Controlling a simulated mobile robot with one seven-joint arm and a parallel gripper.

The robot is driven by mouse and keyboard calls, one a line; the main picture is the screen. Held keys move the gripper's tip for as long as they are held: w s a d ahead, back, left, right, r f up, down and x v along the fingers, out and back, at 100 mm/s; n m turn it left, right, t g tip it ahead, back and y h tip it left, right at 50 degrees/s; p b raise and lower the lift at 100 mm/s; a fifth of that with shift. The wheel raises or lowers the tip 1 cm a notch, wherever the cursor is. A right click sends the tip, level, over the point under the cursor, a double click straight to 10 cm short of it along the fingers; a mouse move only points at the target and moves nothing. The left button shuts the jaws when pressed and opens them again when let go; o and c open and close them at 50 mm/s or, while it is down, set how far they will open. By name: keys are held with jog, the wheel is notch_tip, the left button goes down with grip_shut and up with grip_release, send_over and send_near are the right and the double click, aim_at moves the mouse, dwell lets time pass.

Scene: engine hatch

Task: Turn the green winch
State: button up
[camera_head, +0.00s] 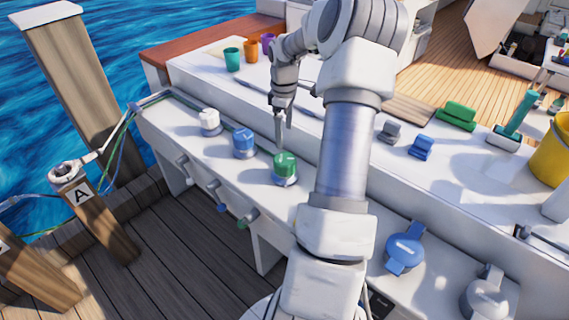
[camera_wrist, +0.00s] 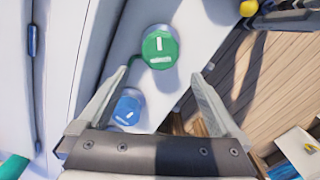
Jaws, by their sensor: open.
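The green winch (camera_head: 285,164) is a round green-topped drum on a grey base, on the white side deck. In the wrist view the green winch (camera_wrist: 160,48) lies ahead of my gripper, between the lines of its two fingers. My gripper (camera_head: 281,140) is just above and slightly left of the green winch in the head view. In the wrist view my gripper (camera_wrist: 152,98) has its fingers wide apart with nothing between the tips. The blue winch (camera_wrist: 128,108) shows by the left finger; in the head view the blue winch (camera_head: 244,142) stands left of the green one.
A white winch (camera_head: 209,120) stands farther left. Green, blue and grey cleats (camera_head: 456,115) (camera_head: 421,147) (camera_head: 391,131) sit on the raised deck at right. Coloured cups (camera_head: 232,60) stand at the back. Small knobs (camera_head: 248,218) stick out below the deck edge.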

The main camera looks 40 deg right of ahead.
aim_at(285, 158)
notch_tip(285, 158, down, 12)
jog(key=b, duration=0.2)
jog(key=shift+f+b, duration=0.15)
jog(key=shift+b, duration=0.2)
jog(key=c, duration=1.1)
jog(key=m+p, duration=0.1)
jog(key=m, duration=0.2)
jog(key=shift+m+p, duration=0.3)
jog(key=shift+p, duration=0.05)
jog(key=shift+m+p, duration=0.45)
jog(key=shift+m, duration=1.85)
